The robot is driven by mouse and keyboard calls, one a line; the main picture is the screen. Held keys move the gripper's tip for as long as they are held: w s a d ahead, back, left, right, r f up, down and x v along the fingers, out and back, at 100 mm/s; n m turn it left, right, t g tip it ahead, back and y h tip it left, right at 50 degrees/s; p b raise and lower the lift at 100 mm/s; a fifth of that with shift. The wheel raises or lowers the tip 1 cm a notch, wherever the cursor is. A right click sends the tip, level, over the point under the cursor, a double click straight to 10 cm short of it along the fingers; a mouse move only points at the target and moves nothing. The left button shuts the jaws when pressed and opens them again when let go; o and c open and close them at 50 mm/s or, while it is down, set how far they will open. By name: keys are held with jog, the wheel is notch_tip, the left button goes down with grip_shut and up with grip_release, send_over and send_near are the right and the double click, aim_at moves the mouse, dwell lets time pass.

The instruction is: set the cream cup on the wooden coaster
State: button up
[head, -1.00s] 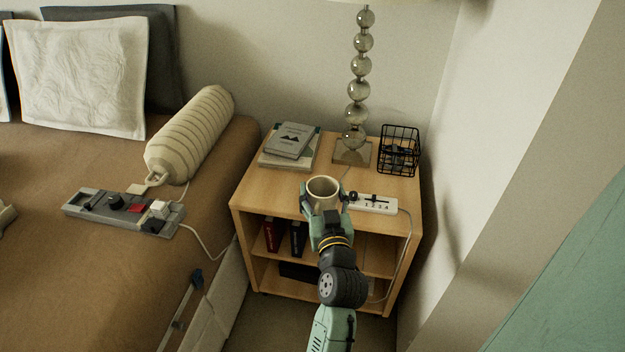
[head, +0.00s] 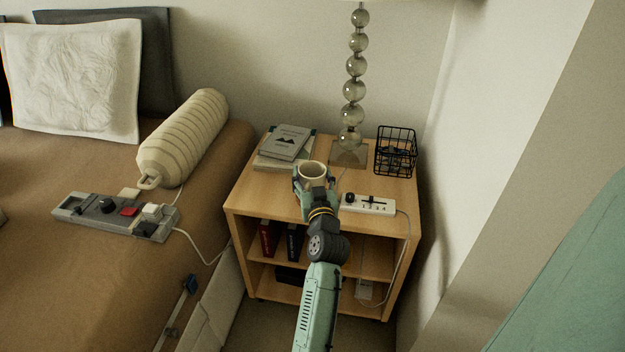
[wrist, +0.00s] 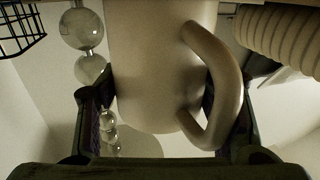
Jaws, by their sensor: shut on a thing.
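The cream cup (head: 313,171) is upright over the nightstand top, its open rim showing. My gripper (head: 314,184) is shut on the cup, with a finger on either side. In the wrist view the cup (wrist: 155,60) fills the middle between the dark fingers, and its handle (wrist: 222,85) curves to the right. The cup's height above the wood is hard to judge. I cannot make out the wooden coaster in either view; the cup and gripper hide part of the tabletop.
The nightstand (head: 262,193) carries books (head: 287,145) behind left of the cup, a glass-ball lamp (head: 354,90) behind it, a black wire basket (head: 396,150) at the back right and a white power strip (head: 368,204) right of my gripper. The front left top is bare.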

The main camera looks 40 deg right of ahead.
jog(key=shift+r, duration=0.15)
jog(key=shift+f, duration=0.2)
jog(key=o, duration=1.4)
jog(key=shift+c, duration=0.2)
jog(key=shift+r, duration=0.1)
jog(key=shift+s, duration=0.15)
jog(key=b+v, duration=0.1)
jog(key=v, duration=1.1)
